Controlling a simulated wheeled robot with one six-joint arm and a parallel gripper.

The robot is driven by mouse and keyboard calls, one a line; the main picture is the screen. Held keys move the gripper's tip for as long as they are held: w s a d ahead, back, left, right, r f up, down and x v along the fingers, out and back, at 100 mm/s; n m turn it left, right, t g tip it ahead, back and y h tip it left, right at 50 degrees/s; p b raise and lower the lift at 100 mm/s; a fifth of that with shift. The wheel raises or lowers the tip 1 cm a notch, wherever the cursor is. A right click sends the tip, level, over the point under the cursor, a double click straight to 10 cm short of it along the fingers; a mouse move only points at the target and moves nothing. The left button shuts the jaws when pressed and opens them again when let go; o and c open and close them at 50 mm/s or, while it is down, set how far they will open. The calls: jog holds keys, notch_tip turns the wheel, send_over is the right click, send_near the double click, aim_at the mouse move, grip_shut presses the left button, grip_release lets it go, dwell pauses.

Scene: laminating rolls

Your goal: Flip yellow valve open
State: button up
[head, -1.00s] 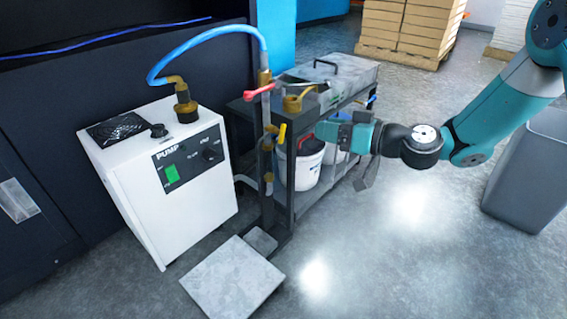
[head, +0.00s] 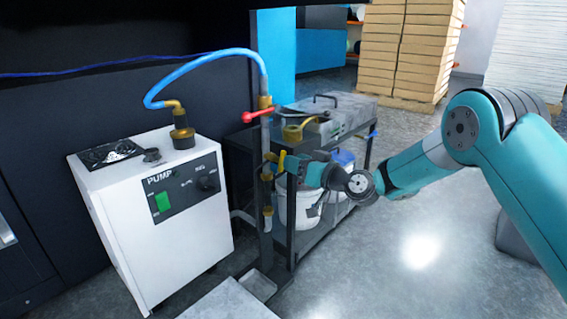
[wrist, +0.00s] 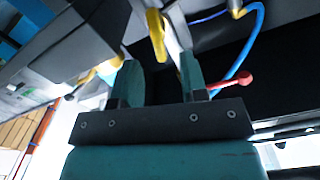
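The yellow valve handle (head: 282,161) is on the upright pipe beside the pump, below the red handle. It stands roughly upright in the head view. My gripper (head: 297,166) is close to its right side, with the fingertips small and hard to make out there. In the wrist view, my gripper (wrist: 159,68) is open, with a gap between its two teal fingers. The yellow handle (wrist: 156,36) shows at this gap, its lower end between the fingertips. No contact with either finger is clear.
A red valve handle (head: 258,115) sits higher on the same pipe; it also shows in the wrist view (wrist: 232,81). The white pump (head: 150,220) with a blue hose (head: 200,65) stands left. A cart (head: 325,233) holding a white bucket (head: 301,207) is behind.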

aim_at(282, 155)
jog(key=b+x, duration=0.1)
jog(key=x, duration=0.3)
jog(key=shift+w+a, duration=0.3)
grip_shut()
jog(key=shift+s+f+n+b, duration=0.1)
jog(key=shift+f+n+b, duration=0.15)
jog(key=shift+n+b, duration=0.65)
jog(key=shift+a+r+n, duration=0.1)
jog(key=shift+r+n, duration=0.05)
jog(key=shift+n, duration=0.55)
grip_release()
